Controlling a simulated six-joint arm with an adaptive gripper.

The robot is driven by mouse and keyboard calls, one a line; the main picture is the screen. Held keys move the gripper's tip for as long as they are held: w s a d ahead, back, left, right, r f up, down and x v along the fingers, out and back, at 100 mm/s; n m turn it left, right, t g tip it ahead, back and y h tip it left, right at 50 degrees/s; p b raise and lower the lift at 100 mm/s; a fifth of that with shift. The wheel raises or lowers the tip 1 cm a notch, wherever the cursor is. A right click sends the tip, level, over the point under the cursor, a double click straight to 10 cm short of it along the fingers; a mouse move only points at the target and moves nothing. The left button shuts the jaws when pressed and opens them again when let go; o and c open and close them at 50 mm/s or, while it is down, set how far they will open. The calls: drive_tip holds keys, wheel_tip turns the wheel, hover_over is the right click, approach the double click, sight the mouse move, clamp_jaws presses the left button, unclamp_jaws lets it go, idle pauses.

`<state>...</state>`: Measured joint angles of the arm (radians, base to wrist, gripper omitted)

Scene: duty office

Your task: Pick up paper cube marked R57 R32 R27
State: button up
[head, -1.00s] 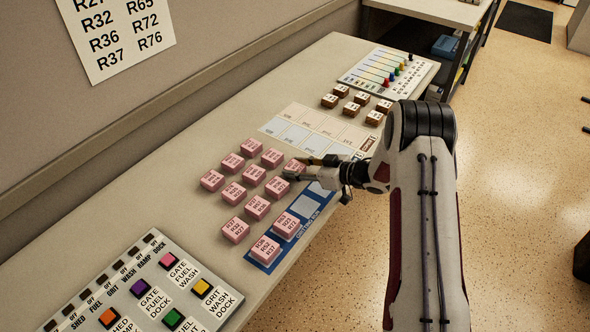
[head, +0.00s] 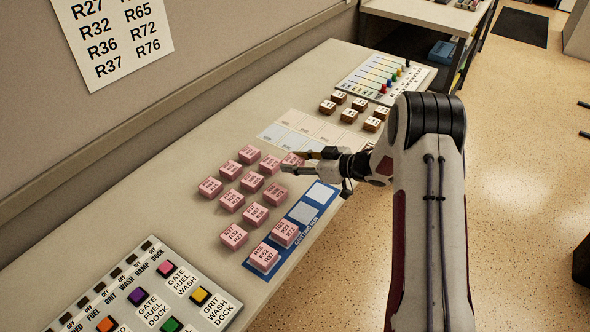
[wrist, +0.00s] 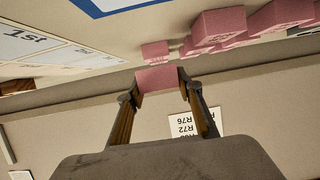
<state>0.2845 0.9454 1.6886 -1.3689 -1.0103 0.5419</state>
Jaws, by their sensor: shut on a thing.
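My gripper (head: 297,162) is shut on a pink cube (head: 292,159) at the far right corner of the group of pink cubes. The wrist view shows this cube (wrist: 158,78) between both fingertips, raised clear of the desk. Its marks cannot be read in either view. Several other pink cubes stand in rows on the desk. The nearest loose one (head: 234,236) has print ending in R32 and R27; its top line is too small to be sure of.
A blue strip (head: 312,227) along the desk's front edge bears two pink cubes (head: 264,257) (head: 285,233) and blank slots. Brown blocks (head: 339,98) and a coloured slider panel (head: 375,78) lie behind. A button panel (head: 150,290) is at near left. The wall carries a number sheet (head: 112,40).

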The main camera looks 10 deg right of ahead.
sight(295, 161)
drive_tip(key=shift+r, duration=2.4)
